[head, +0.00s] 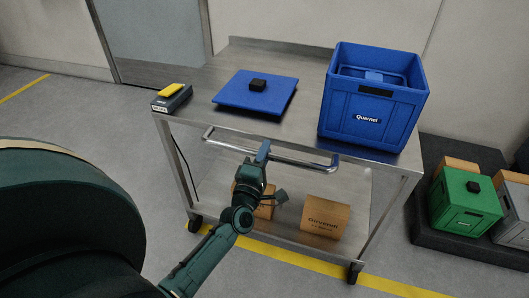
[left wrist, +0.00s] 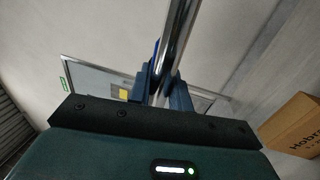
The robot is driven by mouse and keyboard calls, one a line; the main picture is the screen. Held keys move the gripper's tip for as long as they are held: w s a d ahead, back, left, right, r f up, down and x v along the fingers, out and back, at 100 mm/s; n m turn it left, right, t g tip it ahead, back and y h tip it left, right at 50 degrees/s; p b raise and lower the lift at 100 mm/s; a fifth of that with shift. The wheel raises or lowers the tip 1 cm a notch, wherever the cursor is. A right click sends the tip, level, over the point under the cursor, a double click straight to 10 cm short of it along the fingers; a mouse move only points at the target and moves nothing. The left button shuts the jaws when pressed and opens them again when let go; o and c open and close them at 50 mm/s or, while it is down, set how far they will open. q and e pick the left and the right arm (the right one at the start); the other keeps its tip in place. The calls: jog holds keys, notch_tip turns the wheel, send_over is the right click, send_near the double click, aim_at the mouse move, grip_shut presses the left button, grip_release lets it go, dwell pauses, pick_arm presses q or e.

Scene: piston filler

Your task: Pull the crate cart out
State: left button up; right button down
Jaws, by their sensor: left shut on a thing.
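The crate cart (head: 300,131) is a steel trolley with a top deck, a lower shelf and black castors. A blue crate (head: 365,131) marked Quornel stands at the right of its top. The cart's tubular push handle (head: 310,161) runs along the near side. My left gripper (head: 263,152) is shut on the handle near its middle. In the left wrist view the handle bar (left wrist: 172,45) passes between the blue fingers of the left gripper (left wrist: 163,92). My right gripper is not in view.
A blue lid (head: 235,92) with a black knob and a device with a yellow top (head: 171,93) lie on the deck. Cardboard boxes (head: 325,216) sit on the lower shelf. A dark platform (head: 430,236) with a green crate (head: 461,214) stands close on the right. Floor in front is clear.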

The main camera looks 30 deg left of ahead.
aim_at(278, 123)
pick_arm(q)
jog(key=shift+r, duration=0.2)
grip_shut()
